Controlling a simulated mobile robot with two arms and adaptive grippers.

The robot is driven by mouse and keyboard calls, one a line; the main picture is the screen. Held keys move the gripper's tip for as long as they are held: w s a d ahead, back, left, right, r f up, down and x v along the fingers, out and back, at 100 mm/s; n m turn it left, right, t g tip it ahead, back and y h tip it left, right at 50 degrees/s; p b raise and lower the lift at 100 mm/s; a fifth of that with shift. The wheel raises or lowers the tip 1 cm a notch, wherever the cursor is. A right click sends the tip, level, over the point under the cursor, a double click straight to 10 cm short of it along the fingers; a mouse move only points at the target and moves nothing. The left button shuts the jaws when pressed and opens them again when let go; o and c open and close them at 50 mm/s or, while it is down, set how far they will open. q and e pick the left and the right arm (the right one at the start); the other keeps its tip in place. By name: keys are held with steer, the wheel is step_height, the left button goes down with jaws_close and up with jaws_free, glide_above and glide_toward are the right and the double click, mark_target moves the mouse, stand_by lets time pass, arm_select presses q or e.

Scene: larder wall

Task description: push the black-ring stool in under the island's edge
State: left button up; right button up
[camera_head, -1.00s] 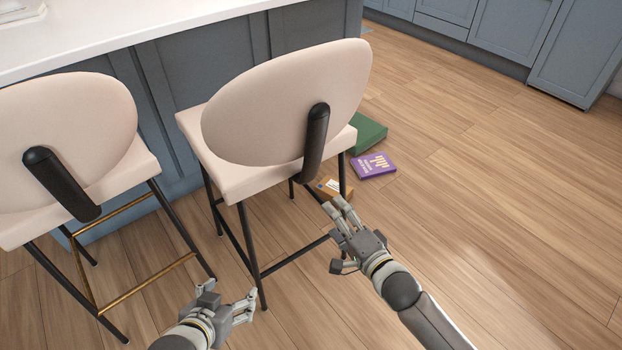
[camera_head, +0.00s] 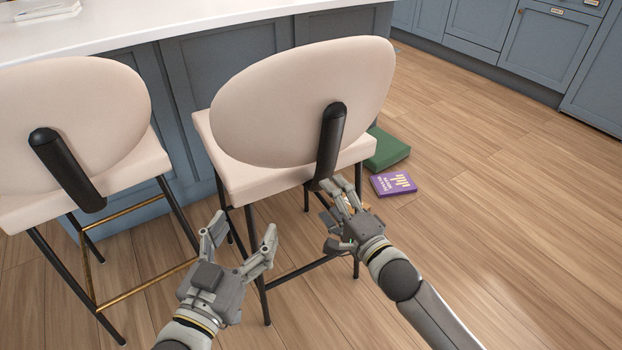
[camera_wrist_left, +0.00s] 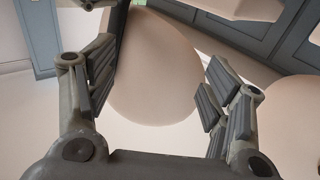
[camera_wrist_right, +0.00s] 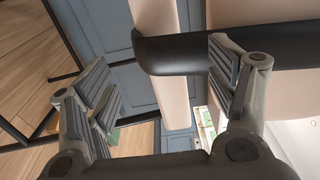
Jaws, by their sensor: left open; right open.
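The black-ring stool (camera_head: 302,105) has a cream oval back, a cream seat and black legs with a black foot ring. It stands upright in front of the blue island, under whose white top (camera_head: 190,14) its seat does not visibly reach. My left gripper (camera_head: 242,234) is open and empty, in front of and below the seat's near edge. Cream upholstery (camera_wrist_left: 155,75) shows beyond its fingers in the left wrist view. My right gripper (camera_head: 337,214) is open, just below the black back bracket (camera_head: 329,145); contact cannot be told. The bracket (camera_wrist_right: 170,54) crosses the right wrist view.
A second cream stool (camera_head: 75,115) with a brass foot ring stands to the left. A green box (camera_head: 387,149) and a purple box (camera_head: 393,184) lie on the floor beyond my right gripper. The wood floor at the right is clear; blue cabinets (camera_head: 550,45) stand behind.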

mark_target(311, 174)
steer(key=b+x, duration=0.2)
steer(key=x, duration=0.5)
steer(key=shift+w+a, duration=0.15)
steer(key=shift+w, duration=0.1)
steer(key=x, duration=0.2)
steer(key=shift+w+a+r+b, duration=0.1)
steer(key=shift+w+a+b, duration=0.1)
steer(key=shift+w+b, duration=0.2)
arm_select(q)
steer(key=s+r+t+h, duration=0.1)
steer(key=s+r+t, duration=0.1)
steer(key=r+t, duration=0.2)
steer(key=s+r+t+h, duration=0.2)
steer(key=s+r+t, duration=0.1)
steer(key=r, duration=0.5)
steer(key=shift+s+r+t, duration=0.25)
steer(key=shift+r+t, duration=0.05)
steer(key=shift+t, duration=0.5)
arm_select(e)
steer(key=shift+w+a+r, duration=0.15)
steer(key=shift+w+a, duration=0.05)
steer(key=shift+w, duration=0.05)
arm_select(q)
steer(key=shift+d, duration=0.15)
arm_select(e)
jaws_close()
